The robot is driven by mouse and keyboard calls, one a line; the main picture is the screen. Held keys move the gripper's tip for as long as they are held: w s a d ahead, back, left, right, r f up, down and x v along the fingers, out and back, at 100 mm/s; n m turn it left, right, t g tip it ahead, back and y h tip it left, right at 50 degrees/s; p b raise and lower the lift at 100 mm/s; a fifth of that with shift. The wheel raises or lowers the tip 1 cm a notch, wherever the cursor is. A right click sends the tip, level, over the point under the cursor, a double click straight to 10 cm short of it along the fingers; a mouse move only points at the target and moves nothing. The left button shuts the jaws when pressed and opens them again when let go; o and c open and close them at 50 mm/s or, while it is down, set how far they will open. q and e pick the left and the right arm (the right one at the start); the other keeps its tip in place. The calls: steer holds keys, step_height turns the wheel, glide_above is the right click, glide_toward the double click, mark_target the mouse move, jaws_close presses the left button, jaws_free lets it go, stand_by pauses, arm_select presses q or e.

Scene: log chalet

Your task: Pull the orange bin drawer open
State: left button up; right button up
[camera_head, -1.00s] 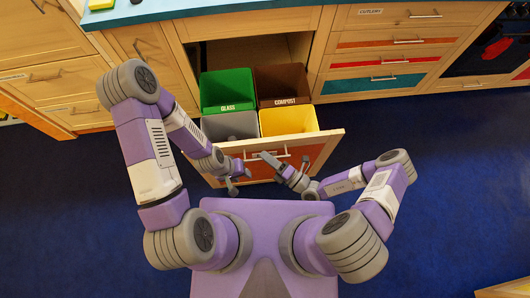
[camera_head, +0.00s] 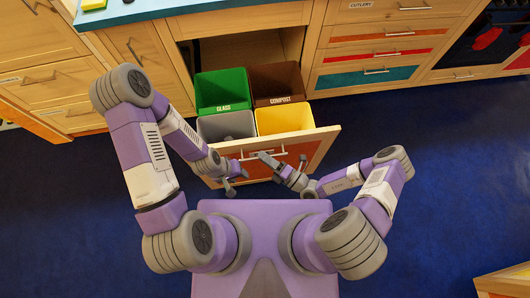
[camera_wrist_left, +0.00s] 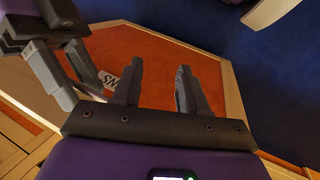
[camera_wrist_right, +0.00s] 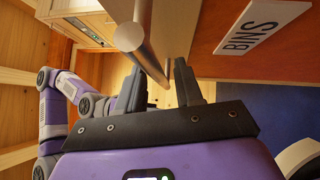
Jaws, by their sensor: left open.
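The bin drawer (camera_head: 308,146) stands pulled out of the cabinet, with an orange panel in a wooden front and a metal bar handle. The right wrist view shows its white BINS label (camera_wrist_right: 262,27) and the handle (camera_wrist_right: 133,38) running down between the fingers of my right gripper (camera_wrist_right: 163,72). The fingers stand apart around the bar; whether they clamp it is unclear. My right gripper is also at the handle in the head view (camera_head: 269,160). My left gripper (camera_head: 232,180) is open and empty at the drawer front's left part; its fingers (camera_wrist_left: 160,75) stand before the orange panel.
The drawer holds a green GLASS bin (camera_head: 222,90), a brown COMPOST bin (camera_head: 277,84), a grey bin (camera_head: 227,124) and a yellow bin (camera_head: 285,119). Closed drawers (camera_head: 365,77) stand to the right. Blue floor (camera_head: 440,150) is clear to the right; a wooden piece (camera_head: 505,282) is at the lower right.

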steer(key=v, duration=0.7)
steer(key=shift+s+d, duration=0.15)
steer(key=shift+d, duration=0.05)
stand_by(0.4)
